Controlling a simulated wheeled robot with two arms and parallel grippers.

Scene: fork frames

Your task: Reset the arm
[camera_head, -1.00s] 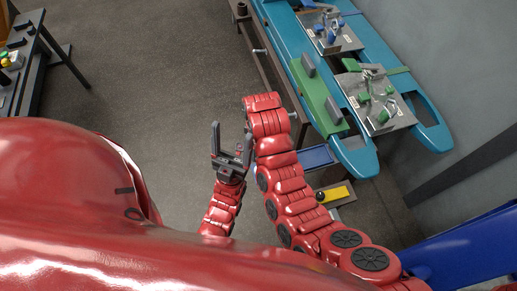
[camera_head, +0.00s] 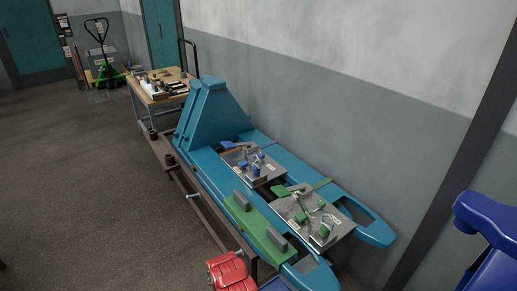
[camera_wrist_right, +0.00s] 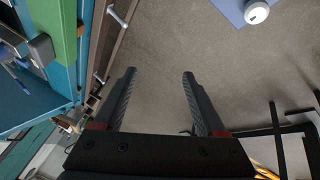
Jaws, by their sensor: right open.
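My right gripper (camera_wrist_right: 158,80) shows in the right wrist view with its two dark fingers apart. Nothing is between them except the grey floor behind. The gripper itself is out of that view. The fork frame also shows at the left of the wrist view (camera_wrist_right: 28,100), clear of the fingers. My left arm and gripper are in neither view.
Two grey fixture plates, one with blue clamps (camera_head: 252,165) and one with green clamps (camera_head: 312,215), lie on the fork frame beside a green block (camera_head: 257,226). A workbench (camera_head: 160,97) and green pallet jack (camera_head: 107,75) stand farther back. The floor (camera_head: 95,190) at left is open.

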